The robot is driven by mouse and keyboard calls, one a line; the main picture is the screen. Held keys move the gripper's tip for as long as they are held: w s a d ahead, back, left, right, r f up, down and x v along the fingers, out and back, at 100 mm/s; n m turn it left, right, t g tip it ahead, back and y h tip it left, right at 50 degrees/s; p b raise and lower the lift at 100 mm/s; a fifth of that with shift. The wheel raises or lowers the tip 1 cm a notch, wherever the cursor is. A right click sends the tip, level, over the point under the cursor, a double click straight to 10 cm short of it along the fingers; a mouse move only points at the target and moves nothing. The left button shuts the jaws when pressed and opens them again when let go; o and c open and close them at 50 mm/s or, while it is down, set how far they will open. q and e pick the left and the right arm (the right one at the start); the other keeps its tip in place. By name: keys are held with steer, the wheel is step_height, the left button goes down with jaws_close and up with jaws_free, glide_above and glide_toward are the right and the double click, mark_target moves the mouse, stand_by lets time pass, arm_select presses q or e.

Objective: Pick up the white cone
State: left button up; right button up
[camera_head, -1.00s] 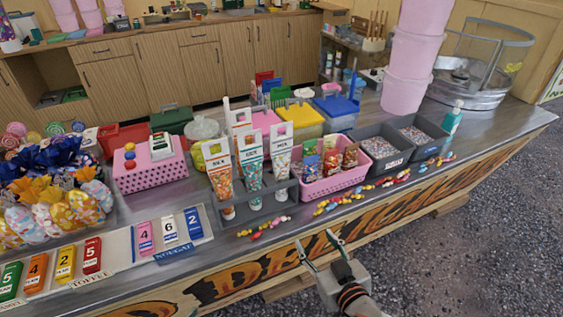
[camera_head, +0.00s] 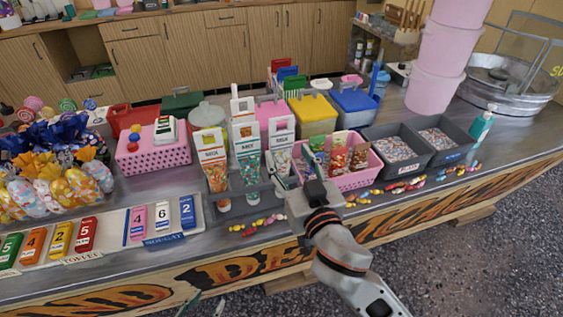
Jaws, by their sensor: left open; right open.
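Three tall clear cones with pale labels stand in a grey rack (camera_head: 236,205) on the counter. The left one (camera_head: 214,172) holds orange sweets and the middle one (camera_head: 247,160) green-and-white sweets. The right one, the white cone (camera_head: 281,143), has whitish contents. My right gripper (camera_head: 291,166) is open at the white cone's lower right front and hides part of it. I cannot tell whether the cone lies between the fingers or touches them. My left gripper (camera_head: 204,302) shows only its fingertips at the bottom edge, open and empty, in front of the counter.
A pink basket (camera_head: 352,180) of small packets stands close to the right of my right gripper. Grey bins (camera_head: 402,165) are further right. Loose sweets (camera_head: 258,223) lie in front of the rack. Yellow (camera_head: 313,112) and blue-lidded tubs stand behind.

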mark_target(282, 141)
steer(key=x, duration=0.5)
steer(key=shift+r+p, duration=0.1)
steer(key=shift+p, duration=0.3)
steer(key=c, duration=1.3)
